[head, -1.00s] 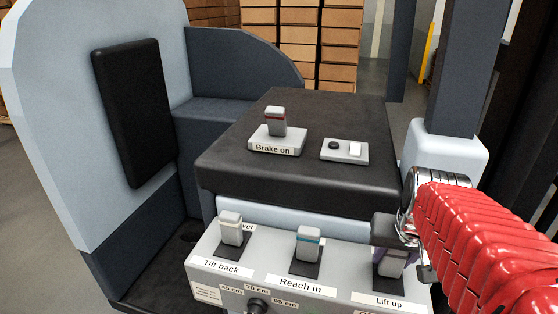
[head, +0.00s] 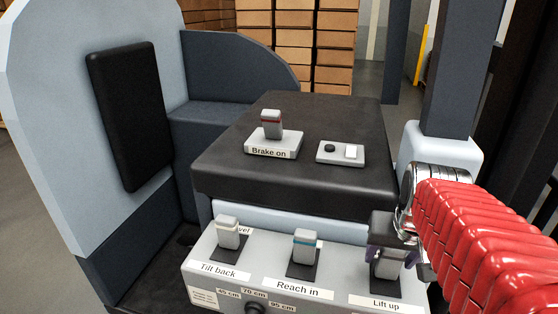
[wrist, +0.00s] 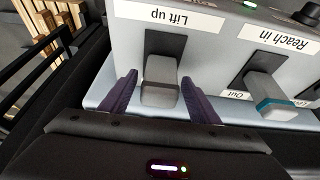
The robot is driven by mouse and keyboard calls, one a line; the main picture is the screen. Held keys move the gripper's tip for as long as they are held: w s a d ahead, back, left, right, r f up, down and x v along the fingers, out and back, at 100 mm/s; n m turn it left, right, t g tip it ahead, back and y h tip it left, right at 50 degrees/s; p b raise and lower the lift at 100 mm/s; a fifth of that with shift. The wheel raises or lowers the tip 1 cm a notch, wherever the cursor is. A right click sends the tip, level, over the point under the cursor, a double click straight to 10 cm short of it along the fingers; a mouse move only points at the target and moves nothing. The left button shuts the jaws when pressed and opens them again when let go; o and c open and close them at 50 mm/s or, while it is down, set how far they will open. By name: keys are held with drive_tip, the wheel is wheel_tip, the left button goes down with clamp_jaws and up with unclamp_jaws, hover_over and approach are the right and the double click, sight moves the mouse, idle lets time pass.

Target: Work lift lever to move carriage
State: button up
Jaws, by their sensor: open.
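The lift lever (wrist: 160,82) is a grey handle in a black slot on the light grey control panel (wrist: 210,55), beside the label "Lift up". In the head view the lever (head: 387,267) is partly hidden by my gripper. My gripper (wrist: 160,98) is open, with its two dark purple fingers on either side of the lever; a small gap shows on each side. In the head view my gripper (head: 390,250) comes from the right over the lever. The carriage cannot be made out.
The "Reach in" lever (head: 305,247) with a teal band and the "Tilt back" lever (head: 228,235) stand left on the same panel. A "Brake on" switch (head: 271,126) and a small button box (head: 340,153) sit on the black top. A dark mast post (head: 463,70) rises at right.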

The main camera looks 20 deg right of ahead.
drive_tip(key=v, duration=1.2)
drive_tip(key=a+f+n, duration=0.2)
drive_tip(key=a+f, duration=0.1)
drive_tip(key=a, duration=0.2)
drive_tip(key=a+f+n+t+y, duration=0.1)
drive_tip(key=a+f+n, duration=0.1)
drive_tip(key=a+f, duration=0.2)
drive_tip(key=a+f+n+y, duration=0.1)
drive_tip(key=a+f+n, duration=0.1)
drive_tip(key=a+f, duration=0.2)
drive_tip(key=shift+w+a+t, duration=0.2)
drive_tip(key=shift+a, duration=0.7)
drive_tip(key=shift+w+a+t, duration=0.2)
drive_tip(key=shift+a, duration=0.75)
drive_tip(key=shift+d, duration=0.1)
